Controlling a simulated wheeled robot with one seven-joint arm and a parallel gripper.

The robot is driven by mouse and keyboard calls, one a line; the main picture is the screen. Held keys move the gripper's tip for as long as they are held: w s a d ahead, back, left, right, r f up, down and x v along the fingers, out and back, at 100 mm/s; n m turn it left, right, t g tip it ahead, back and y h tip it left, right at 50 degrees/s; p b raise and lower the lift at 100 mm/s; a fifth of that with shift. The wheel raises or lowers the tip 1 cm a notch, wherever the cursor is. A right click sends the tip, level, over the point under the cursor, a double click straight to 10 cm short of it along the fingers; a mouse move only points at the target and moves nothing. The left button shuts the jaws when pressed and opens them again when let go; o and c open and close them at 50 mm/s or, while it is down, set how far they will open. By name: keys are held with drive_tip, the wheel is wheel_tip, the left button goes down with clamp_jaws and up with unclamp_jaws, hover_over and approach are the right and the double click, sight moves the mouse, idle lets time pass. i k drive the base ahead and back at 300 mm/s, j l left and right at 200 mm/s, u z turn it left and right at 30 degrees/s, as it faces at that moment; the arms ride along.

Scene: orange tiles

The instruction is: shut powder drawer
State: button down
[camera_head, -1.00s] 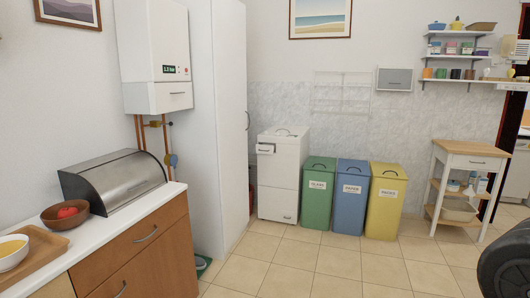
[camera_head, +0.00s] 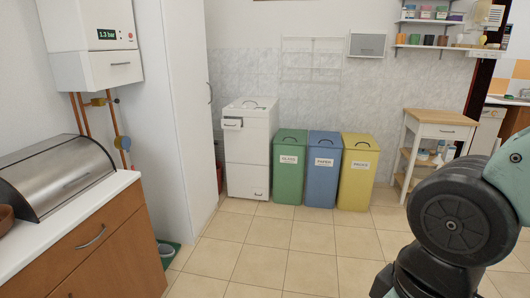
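A white top-lidded appliance (camera_head: 248,160) stands against the tiled back wall, left of the bins. A small white drawer (camera_head: 232,123) with a dark handle is at the upper left of its front. The drawer sticks out from the front, so it looks open. What is inside the drawer is too small to tell. My arm shows at the lower right, far nearer than the appliance. My gripper is outside the view.
Green (camera_head: 289,168), blue (camera_head: 323,170) and yellow (camera_head: 356,172) bins stand right of the appliance. A tall white cabinet (camera_head: 172,110) is to its left. A wooden counter unit (camera_head: 100,250) fills the near left. The tiled floor (camera_head: 265,255) ahead is clear.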

sight(232, 123)
drive_tip(key=i, duration=1.95)
drive_tip(key=i+u, duration=0.25)
drive_tip(key=i, duration=0.75)
drive_tip(key=i+u, duration=0.3)
drive_tip(key=i, duration=0.75)
drive_tip(key=i+l+u, duration=0.2)
drive_tip(key=i+u, duration=0.15)
drive_tip(key=i, duration=0.2)
